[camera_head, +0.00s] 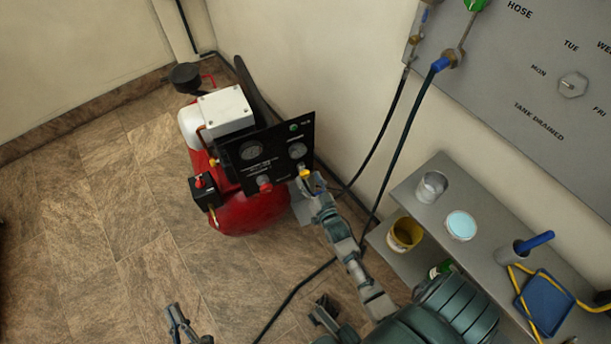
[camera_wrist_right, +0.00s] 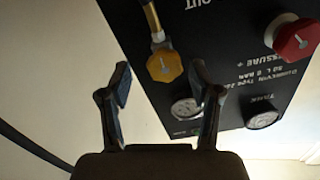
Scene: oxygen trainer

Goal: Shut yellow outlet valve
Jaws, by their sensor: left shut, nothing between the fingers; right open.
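The yellow outlet valve (camera_wrist_right: 165,66) is a knob with a light pointer mark, on a brass-coloured fitting at the edge of the black compressor panel. It shows small in the head view (camera_head: 304,172), at the panel's lower right corner. My right gripper (camera_head: 312,184) is open at the valve. In the right wrist view, the right gripper's fingertips (camera_wrist_right: 162,74) stand apart on either side of the knob, and I see no contact. My left gripper (camera_head: 180,322) is shut and empty over the floor at the bottom, away from the compressor.
The black panel (camera_head: 237,155) carries gauges and a red knob (camera_wrist_right: 297,40), on the red compressor tank (camera_head: 245,212). A grey shelf (camera_head: 408,193) with cans stands at the right. Dark hoses run down the wall (camera_head: 340,70). The tiled floor at left is clear.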

